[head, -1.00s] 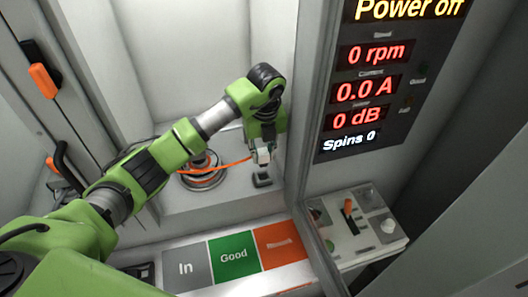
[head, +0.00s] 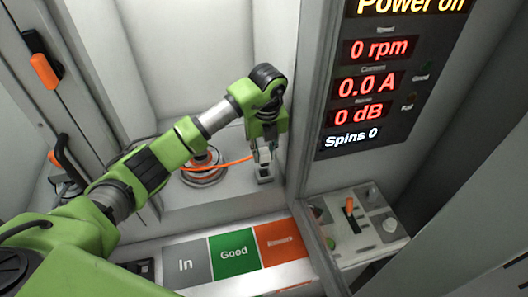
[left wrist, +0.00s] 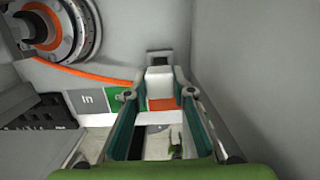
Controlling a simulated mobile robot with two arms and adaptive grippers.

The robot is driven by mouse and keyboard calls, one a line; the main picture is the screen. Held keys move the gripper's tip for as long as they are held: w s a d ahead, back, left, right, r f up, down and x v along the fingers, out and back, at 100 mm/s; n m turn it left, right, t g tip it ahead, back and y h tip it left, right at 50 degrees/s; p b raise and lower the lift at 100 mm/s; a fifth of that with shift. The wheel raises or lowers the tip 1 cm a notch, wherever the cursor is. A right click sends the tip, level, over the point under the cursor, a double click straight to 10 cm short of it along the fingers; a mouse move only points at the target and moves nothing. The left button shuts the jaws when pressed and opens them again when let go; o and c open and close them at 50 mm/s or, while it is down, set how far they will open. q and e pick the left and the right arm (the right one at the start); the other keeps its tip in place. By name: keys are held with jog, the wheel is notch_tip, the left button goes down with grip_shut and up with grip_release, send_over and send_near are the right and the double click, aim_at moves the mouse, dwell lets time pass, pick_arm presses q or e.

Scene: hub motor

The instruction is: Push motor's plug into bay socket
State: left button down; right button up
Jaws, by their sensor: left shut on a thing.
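My left gripper (head: 264,150) is shut on the pale plug (left wrist: 159,80), which sits between the two fingertips in the left wrist view (left wrist: 160,94). In the head view it is directly over the small bay socket (head: 265,175) on the bay floor. The socket's dark rim (left wrist: 160,57) shows just beyond the plug in the left wrist view. The plug is at or very close to the socket; how deep it is in I cannot tell. An orange cable (head: 232,163) runs from the plug side to the round motor (head: 203,172), partly behind my arm. My right gripper is not in view.
The bay's right wall (head: 314,110) stands close beside the gripper. A shelf marked In, Good (head: 234,252) and a third orange field lies in front. A control box (head: 360,225) and a display reading Power off (head: 375,90) are at the right.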

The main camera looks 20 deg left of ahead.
aim_at(264, 164)
pick_arm(q)
jog(key=shift+f+b, duration=0.7)
jog(key=shift+f, duration=0.4)
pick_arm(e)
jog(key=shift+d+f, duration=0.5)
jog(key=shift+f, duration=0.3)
pick_arm(q)
jog(key=shift+f, duration=0.15)
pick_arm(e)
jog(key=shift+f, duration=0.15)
pick_arm(q)
jog(key=shift+f+b, duration=0.3)
jog(key=shift+b, duration=0.05)
jog(key=shift+f, duration=0.1)
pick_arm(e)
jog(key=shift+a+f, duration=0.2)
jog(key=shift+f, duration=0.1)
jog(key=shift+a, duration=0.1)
pick_arm(q)
jog(key=shift+f+b, duration=0.45)
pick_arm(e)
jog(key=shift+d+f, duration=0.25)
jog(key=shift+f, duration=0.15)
pick_arm(q)
jog(key=shift+f+b, duration=0.4)
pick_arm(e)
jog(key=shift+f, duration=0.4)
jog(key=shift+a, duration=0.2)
